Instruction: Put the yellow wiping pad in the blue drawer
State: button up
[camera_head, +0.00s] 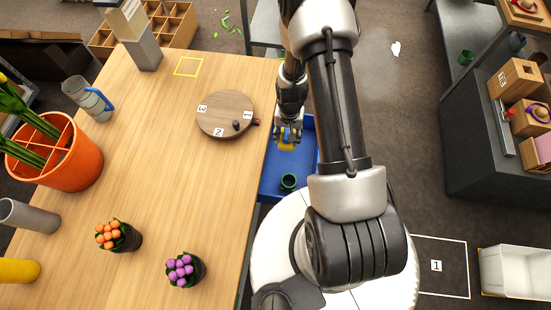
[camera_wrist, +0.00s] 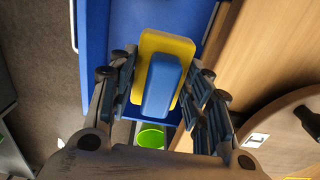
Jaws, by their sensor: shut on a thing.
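The yellow wiping pad (camera_wrist: 182,49) has a blue block-shaped grip (camera_wrist: 162,86) on top and shows close up in the wrist view. My gripper (camera_wrist: 163,88) is shut on the pad, with a finger on each side of it. In the head view my gripper (camera_head: 287,138) is over the blue drawer (camera_head: 272,186), and a yellow bit of the pad (camera_head: 286,146) shows below the fingers. The drawer stands open beside the table. I cannot tell whether the pad touches the drawer floor.
A round wooden turntable (camera_head: 224,113) with numbered labels sits on the table (camera_head: 160,160) just left of the drawer. My arm hides the area right of the drawer.

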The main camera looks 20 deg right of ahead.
notch_tip(320, 180, down, 19)
jog(key=b, duration=0.4)
jog(key=shift+f+b, duration=0.2)
jog(key=shift+b, duration=0.15)
jog(key=shift+f, duration=0.15)
jog(key=o, duration=1.1)
notch_tip(320, 180, up, 12)
jog(key=p, duration=0.3)
